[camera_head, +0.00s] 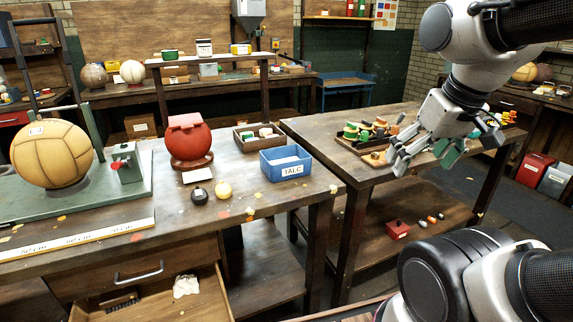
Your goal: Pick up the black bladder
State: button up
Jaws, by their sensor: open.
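The black bladder (200,196) is a small dark round thing on the left workbench, near its front edge. My gripper (398,160) is open and empty, above the right-hand bench and well to the right of the black bladder. Its fingers point down and to the left, close to a wooden tray of small coloured things.
A blue bin (286,164) labelled TALC stands right of the bladders. A red container (189,141) stands behind them. A tan ball (51,154) sits in a green stand at left. An open drawer (160,300) juts out below. A gap separates the two benches.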

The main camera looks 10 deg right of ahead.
aim_at(199, 196)
jog(key=i+l, duration=0.6)
jog(key=i+l+u, duration=0.15)
jog(key=u, duration=0.25)
jog(key=l+u, duration=0.25)
jog(key=u, duration=0.2)
jog(key=i+l+u, duration=0.1)
jog(key=l+u, duration=0.3)
jog(key=j+u, duration=0.1)
jog(key=u, duration=0.75)
